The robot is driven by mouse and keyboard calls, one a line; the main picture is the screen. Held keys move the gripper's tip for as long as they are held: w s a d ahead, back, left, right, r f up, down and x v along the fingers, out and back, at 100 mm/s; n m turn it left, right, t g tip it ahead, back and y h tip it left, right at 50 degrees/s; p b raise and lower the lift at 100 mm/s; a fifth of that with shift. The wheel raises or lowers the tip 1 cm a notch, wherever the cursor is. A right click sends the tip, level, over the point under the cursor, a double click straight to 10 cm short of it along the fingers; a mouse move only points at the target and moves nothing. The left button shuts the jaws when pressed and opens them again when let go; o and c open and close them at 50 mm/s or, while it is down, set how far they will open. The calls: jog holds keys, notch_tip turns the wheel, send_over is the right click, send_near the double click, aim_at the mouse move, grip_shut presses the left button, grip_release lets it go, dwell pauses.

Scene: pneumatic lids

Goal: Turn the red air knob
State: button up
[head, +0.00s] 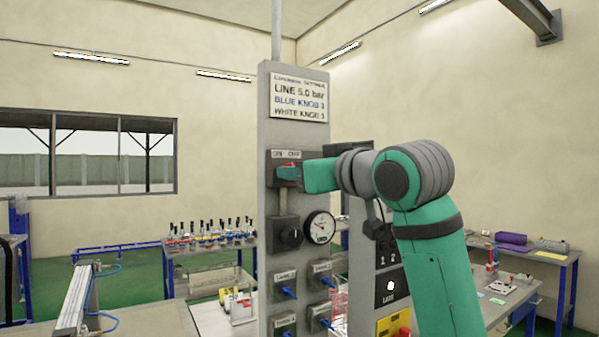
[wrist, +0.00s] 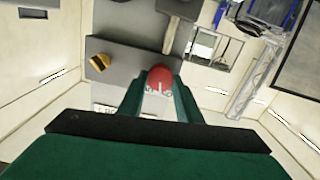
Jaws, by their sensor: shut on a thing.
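The red air knob (head: 287,172) sits on a dark plate high on the grey panel post (head: 266,130), below the settings sign. My gripper (head: 300,175) reaches it from the right and covers part of it. In the wrist view the round red knob (wrist: 161,74) shows between the tips of my two green fingers (wrist: 160,84), with a pale mark on its face. My gripper is shut on the knob. How far the knob is turned cannot be told.
Several blue-handled valves sit lower on the panel. A dark control box (head: 390,245) stands behind my arm.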

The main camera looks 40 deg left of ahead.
jog(key=n, duration=0.5)
jog(key=shift+f+n, duration=0.1)
jog(key=shift+n, duration=0.2)
dwell(0.4)
jog(key=shift+a, duration=0.1)
jog(key=o, duration=1)
jog(key=shift+s+n, duration=0.1)
jog(key=shift+n, duration=0.2)
jog(key=shift+o, duration=0.2)
jog(key=v, duration=1)
jog(key=shift+s+d, duration=0.15)
jog(key=shift+d, duration=0.2)
